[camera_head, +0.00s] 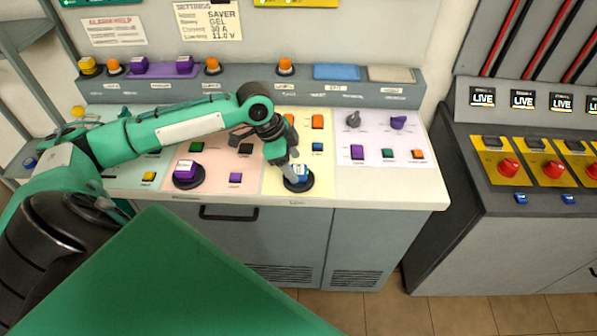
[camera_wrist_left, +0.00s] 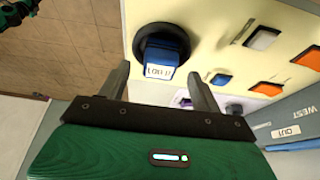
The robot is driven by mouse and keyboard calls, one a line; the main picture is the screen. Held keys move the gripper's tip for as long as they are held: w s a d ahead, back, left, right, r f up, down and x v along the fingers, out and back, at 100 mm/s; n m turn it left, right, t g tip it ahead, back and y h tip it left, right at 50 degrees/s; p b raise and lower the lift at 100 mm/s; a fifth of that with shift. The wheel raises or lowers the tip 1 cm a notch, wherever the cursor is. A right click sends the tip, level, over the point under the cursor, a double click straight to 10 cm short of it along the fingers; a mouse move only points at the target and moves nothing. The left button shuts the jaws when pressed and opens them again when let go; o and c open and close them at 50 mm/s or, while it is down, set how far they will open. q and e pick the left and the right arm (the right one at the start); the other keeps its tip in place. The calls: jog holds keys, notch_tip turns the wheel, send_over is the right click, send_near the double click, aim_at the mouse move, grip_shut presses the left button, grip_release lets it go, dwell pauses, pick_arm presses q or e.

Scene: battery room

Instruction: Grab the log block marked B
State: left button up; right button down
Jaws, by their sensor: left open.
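The blue log block (camera_head: 300,171) sits in a round black base on the pale yellow panel of the console. In the left wrist view the same blue block (camera_wrist_left: 160,58) shows a white label reading LOG, with its last character hard to read. My left gripper (camera_head: 292,173) is open at the blue block, pointing down. In the left wrist view its two fingers (camera_wrist_left: 157,74) stand apart, one to each side of the block's label end. I cannot tell whether they touch it. My right gripper is not in view.
A purple block (camera_head: 187,168) stands in a similar black base to the left. Small switches surround the blue block, such as an orange one (camera_head: 318,121) and a blue one (camera_head: 317,147). A raised ledge (camera_head: 240,90) runs along the back. A second console (camera_head: 530,228) stands right.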

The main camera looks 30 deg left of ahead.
aim_at(299, 174)
pick_arm(q)
jog(key=shift+x, duration=1.2)
jog(key=shift+f, duration=0.2)
jog(key=c, duration=0.9)
jog(key=shift+c, duration=1.3)
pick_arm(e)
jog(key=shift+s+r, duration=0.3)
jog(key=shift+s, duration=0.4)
